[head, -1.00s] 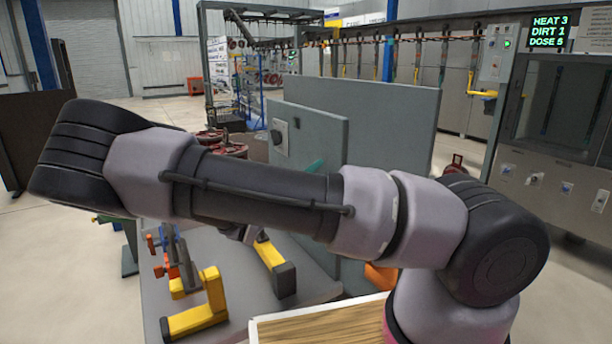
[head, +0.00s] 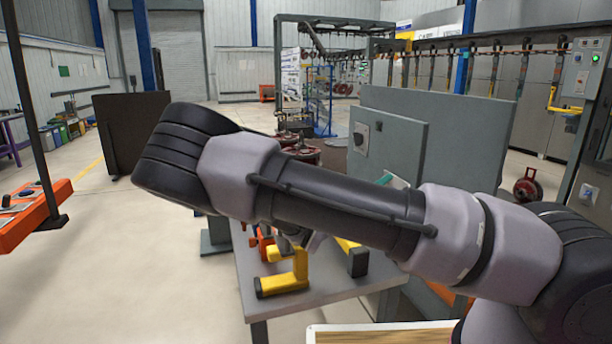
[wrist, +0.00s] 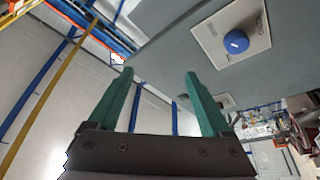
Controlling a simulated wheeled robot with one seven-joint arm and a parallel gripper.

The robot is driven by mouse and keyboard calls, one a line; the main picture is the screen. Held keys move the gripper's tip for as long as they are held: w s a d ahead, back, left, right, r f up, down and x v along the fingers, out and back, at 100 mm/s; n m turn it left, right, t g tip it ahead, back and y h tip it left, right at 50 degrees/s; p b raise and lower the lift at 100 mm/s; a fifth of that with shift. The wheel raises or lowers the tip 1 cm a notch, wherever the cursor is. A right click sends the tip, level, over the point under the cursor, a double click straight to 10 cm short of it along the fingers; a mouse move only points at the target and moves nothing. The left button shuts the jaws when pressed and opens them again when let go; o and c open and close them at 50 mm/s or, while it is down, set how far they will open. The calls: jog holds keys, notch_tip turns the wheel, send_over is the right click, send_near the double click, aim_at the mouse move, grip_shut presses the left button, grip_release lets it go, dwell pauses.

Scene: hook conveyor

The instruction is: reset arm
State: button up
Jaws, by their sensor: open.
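My arm spans the head view from left to lower right, bent at a dark elbow on the left. My gripper (wrist: 160,75) shows in the wrist view with its two teal fingers apart and nothing between them. In the head view most of it is hidden behind my forearm; a bit of teal (head: 393,180) shows just above the arm. In the wrist view a grey panel with a blue knob (wrist: 236,41) is beyond the fingers, up and to the right. I cannot tell how far away it is.
A grey table (head: 330,284) with yellow-and-black fixtures (head: 285,278) stands under my arm. Upright grey panels (head: 440,125) stand behind it. A wooden-topped surface (head: 380,335) is at the bottom. An orange tray (head: 35,215) hangs at far left. Open floor (head: 130,255) lies to the left.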

jog(key=s+d+f+m+g+y, duration=0.2)
jog(key=s+d+m+g+y, duration=0.2)
jog(key=s+d+g+y, duration=0.75)
jog(key=s+a+r+t+y, duration=0.1)
jog(key=s+r+t+y, duration=0.1)
jog(key=r, duration=0.6)
jog(key=s+a+r+n+t+y, duration=0.1)
jog(key=s+a+r+t+y, duration=0.1)
jog(key=r, duration=0.6)
jog(key=s+a+r+t+y, duration=0.2)
jog(key=s+r+t+y, duration=0.1)
jog(key=r, duration=0.5)
jog(key=shift+s+a+r+n+y, duration=0.35)
jog(key=shift+s+y, duration=0.2)
jog(key=shift+s, duration=0.5)
jog(key=shift+d, duration=0.1)
